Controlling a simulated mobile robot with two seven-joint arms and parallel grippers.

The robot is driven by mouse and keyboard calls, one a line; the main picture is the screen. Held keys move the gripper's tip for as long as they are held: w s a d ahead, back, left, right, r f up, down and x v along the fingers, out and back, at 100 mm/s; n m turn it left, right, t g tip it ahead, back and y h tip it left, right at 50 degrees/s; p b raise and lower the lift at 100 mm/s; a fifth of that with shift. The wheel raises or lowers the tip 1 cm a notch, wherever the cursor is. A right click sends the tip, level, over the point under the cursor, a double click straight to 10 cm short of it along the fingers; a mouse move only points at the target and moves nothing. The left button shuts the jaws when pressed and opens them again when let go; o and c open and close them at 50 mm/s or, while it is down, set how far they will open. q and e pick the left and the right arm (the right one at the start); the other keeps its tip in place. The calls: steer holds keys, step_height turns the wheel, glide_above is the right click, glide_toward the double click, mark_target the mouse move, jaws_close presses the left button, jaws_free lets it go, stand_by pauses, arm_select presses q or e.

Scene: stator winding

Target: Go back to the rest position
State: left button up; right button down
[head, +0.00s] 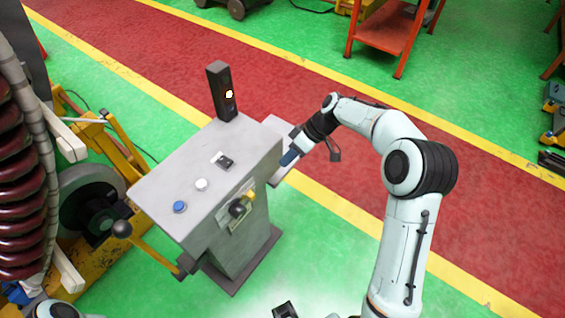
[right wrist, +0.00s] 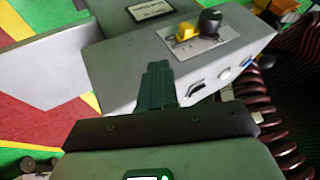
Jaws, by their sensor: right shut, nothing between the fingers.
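My right gripper (head: 288,159) is at the right side of the grey control cabinet (head: 165,180), close to its edge; I cannot tell in the head view whether it touches. In the right wrist view its dark fingers (right wrist: 158,82) are together with nothing between them, and the cabinet (right wrist: 125,65) lies behind them. My left gripper is not clearly seen; only a white piece of my left arm shows at the bottom left corner.
The cabinet carries a blue button (head: 180,207), a white button (head: 201,184), a black knob (head: 238,209) and an upright box with a light (head: 222,92). A ball-ended lever (head: 122,229) and dark red coils (head: 20,170) stand left. An orange table (head: 385,30) stands behind. Open floor lies right.

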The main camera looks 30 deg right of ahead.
stand_by(0.5)
steer(key=s+a+f+m+g+h+p, duration=0.1)
steer(key=s+a+f+m, duration=0.2)
steer(key=f, duration=0.5)
steer(key=s+a+f+m+h+p, duration=0.1)
steer(key=s+a+f, duration=0.25)
steer(key=f, duration=0.35)
steer(key=s+a+f+m+g, duration=0.1)
steer(key=s+a+f+m, duration=0.1)
steer(key=s+f, duration=0.45)
arm_select(q)
steer(key=r, duration=0.1)
steer(key=w+r+p, duration=0.1)
steer(key=r, duration=0.1)
steer(key=w+r+p, duration=0.1)
steer(key=shift+r, duration=0.25)
arm_select(e)
steer(key=s+a+f+m, duration=0.2)
steer(key=s+a+f, duration=0.1)
steer(key=s, duration=0.5)
steer(key=s+a+f+m+g+h, duration=0.1)
steer(key=s+a+f, duration=0.2)
steer(key=s, duration=0.5)
steer(key=shift+a+f+m+h, duration=0.15)
steer(key=shift+a+m+h, duration=0.2)
steer(key=shift+a, duration=0.5)
steer(key=shift+s, duration=0.1)
